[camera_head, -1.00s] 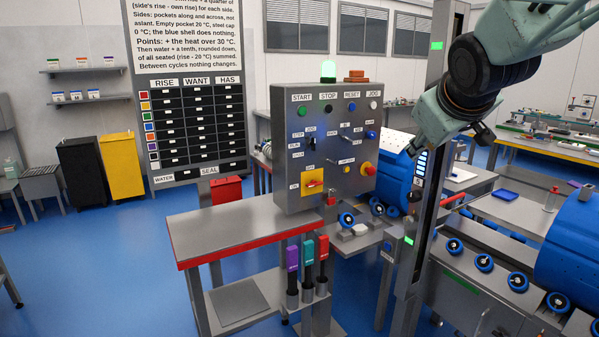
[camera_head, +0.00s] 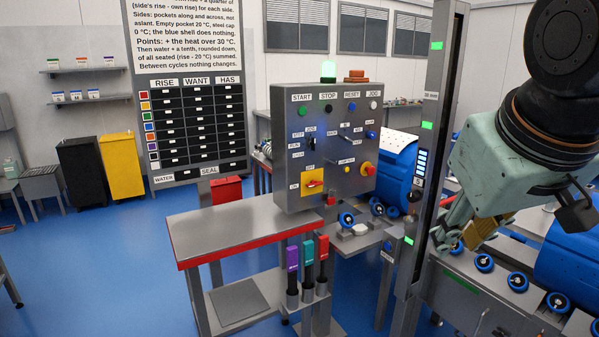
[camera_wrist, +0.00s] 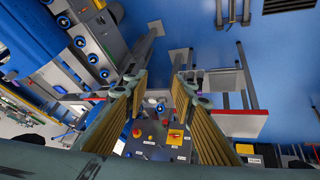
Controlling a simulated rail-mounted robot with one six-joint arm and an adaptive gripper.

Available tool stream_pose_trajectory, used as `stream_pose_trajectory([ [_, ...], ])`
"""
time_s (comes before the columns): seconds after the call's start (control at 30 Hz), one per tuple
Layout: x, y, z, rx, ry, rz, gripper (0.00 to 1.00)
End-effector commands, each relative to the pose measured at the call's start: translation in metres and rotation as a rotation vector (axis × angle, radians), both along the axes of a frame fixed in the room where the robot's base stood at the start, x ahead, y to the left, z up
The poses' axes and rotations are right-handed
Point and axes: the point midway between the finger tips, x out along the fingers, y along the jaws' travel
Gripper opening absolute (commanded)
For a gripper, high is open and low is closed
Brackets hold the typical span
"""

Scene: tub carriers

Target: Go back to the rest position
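My gripper (camera_head: 462,236) hangs at the right of the head view, beside the dark upright post, with part of it hidden behind my wrist. In the wrist view, my gripper (camera_wrist: 160,80) shows two fingers with ribbed tan pads standing apart. Nothing is between them. The control panel (camera_head: 325,150) stands left of my gripper in the head view. The panel also shows in the wrist view (camera_wrist: 150,146), seen in the gap beyond the fingers and apart from them.
The dark post (camera_head: 430,150) with green lights stands close to my gripper. Blue tubs (camera_head: 570,255) and a roller conveyor (camera_head: 465,290) lie at the right. A red-edged bench (camera_head: 235,235) stands in front of the panel. The blue floor (camera_head: 90,270) at the left is clear.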

Motion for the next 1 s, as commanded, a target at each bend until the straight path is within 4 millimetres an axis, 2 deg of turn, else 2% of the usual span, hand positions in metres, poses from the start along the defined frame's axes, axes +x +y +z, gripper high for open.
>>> stream_pose_trajectory([
  [0.03, -0.015, 0.003, -0.004, 0.013, 0.015, -0.008, 0.24],
  [0.3, -0.094, 0.023, -0.029, 0.085, 0.112, -0.051, 0.24],
  [0.5, -0.141, 0.035, -0.045, 0.128, 0.173, -0.075, 0.24],
  [0.7, -0.164, 0.041, -0.053, 0.149, 0.204, -0.086, 0.24],
  [1.0, -0.167, 0.042, -0.054, 0.153, 0.208, -0.087, 0.24],
])
